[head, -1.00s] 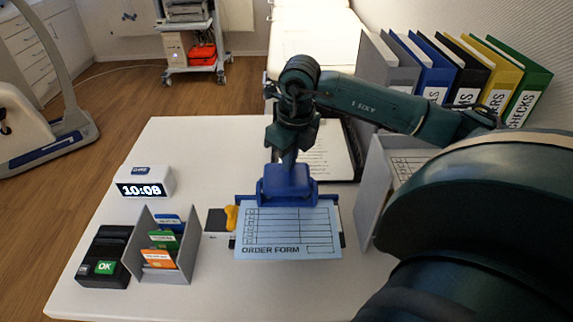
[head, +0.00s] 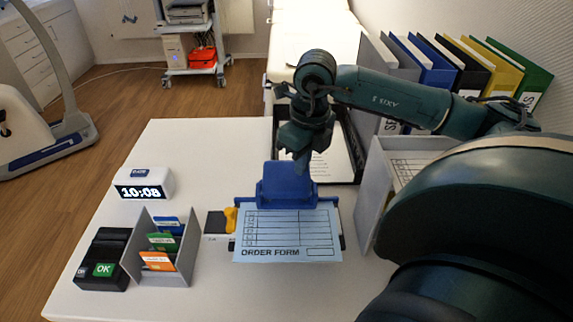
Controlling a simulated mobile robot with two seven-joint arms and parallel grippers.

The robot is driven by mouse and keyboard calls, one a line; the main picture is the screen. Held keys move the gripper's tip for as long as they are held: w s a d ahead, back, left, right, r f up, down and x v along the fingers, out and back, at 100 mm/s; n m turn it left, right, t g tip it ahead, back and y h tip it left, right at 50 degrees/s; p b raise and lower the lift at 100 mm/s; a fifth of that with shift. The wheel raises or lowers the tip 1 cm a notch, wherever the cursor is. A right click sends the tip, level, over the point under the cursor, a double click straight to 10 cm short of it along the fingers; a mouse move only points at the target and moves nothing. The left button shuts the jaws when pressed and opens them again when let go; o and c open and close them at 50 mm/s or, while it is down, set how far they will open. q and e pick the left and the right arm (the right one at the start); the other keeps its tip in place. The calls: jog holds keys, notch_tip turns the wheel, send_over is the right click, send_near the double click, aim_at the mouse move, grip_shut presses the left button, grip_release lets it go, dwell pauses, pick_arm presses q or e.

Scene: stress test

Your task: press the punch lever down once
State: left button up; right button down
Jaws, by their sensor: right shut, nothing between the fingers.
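The blue hole punch (head: 287,184) stands on the white table, its blue lever part at the back. A light blue order form (head: 288,236) lies at its front, with its far edge at the punch. My right gripper (head: 301,168) is above and behind the lever, pointing down, with its fingers shut and empty. Its fingertips overlap the back edge of the punch in the picture; they look apart from it, but the exact gap is hard to tell. My left gripper is not in view.
A yellow knob (head: 231,219) sits left of the form. A card holder (head: 181,262), a card terminal (head: 102,262) and a clock (head: 143,184) stand further left. A black tray (head: 340,160) with papers lies behind. A grey bin (head: 372,200) and binders (head: 510,75) are on the right.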

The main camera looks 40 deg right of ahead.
notch_tip(320, 180, up, 12)
jog(key=s, duration=0.1)
jog(key=shift+f+p, duration=0.2)
jog(key=shift+p, duration=0.2)
dwell(0.6)
